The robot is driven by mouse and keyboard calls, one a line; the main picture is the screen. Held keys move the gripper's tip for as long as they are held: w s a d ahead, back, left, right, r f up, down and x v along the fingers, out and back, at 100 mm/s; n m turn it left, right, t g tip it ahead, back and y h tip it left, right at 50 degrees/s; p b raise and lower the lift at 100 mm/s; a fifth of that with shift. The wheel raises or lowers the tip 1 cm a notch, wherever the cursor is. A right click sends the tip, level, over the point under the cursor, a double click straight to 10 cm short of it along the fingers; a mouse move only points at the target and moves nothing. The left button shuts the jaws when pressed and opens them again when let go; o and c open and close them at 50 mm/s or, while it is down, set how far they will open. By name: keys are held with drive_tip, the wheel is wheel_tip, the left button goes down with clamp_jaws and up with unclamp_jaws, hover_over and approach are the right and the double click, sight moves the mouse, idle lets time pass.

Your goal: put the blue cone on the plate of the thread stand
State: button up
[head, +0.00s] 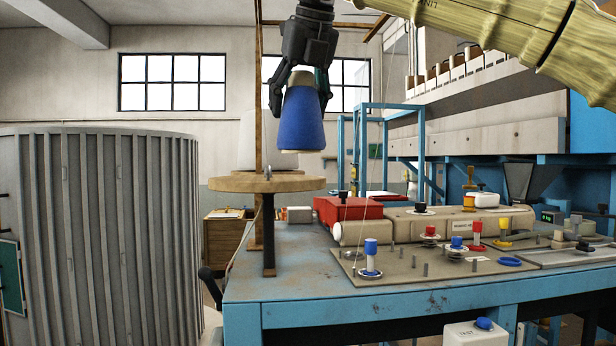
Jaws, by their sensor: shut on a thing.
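The blue cone (302,118) hangs upright in my gripper (298,92), wide end down. My gripper points down from the top of the view, its fingers closed around the cone's narrow upper part. The thread stand's plate (235,182) is a round wooden disc on a dark post, at the left end of the blue table. The cone is above the level of the plate, over or near its right part in the picture. A gap shows between the cone's base and the plate. I cannot tell the cone's exact depth relative to the plate.
The blue table (300,268) carries a red box (345,211), a long beige machine part (440,222) and a panel (385,264) with several coloured knobs. A large grey ribbed drum (100,230) stands at left. A thin wooden upright (258,120) rises behind the plate.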

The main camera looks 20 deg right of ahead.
drive_tip(key=shift+w+d+r, duration=0.1)
drive_tip(key=shift+w+d, duration=0.1)
drive_tip(key=shift+w, duration=0.05)
drive_tip(key=w+f+p, duration=0.1)
drive_tip(key=w+p, duration=0.2)
drive_tip(key=w, duration=0.2)
drive_tip(key=w+a+f+p, duration=0.1)
drive_tip(key=w+f+p, duration=0.1)
drive_tip(key=w+p, duration=0.2)
drive_tip(key=w+f+p, duration=0.1)
drive_tip(key=w+p, duration=0.2)
drive_tip(key=w, duration=0.3)
drive_tip(key=shift+a+f, duration=0.35)
drive_tip(key=shift+f, duration=0.05)
drive_tip(key=shift+w+a+f, duration=0.1)
drive_tip(key=shift+f, duration=0.05)
drive_tip(key=shift+f, duration=0.15)
drive_tip(key=o, duration=1.1)
drive_tip(key=b+v, duration=0.4)
drive_tip(key=v, duration=0.8)
drive_tip(key=shift+r, duration=0.2)
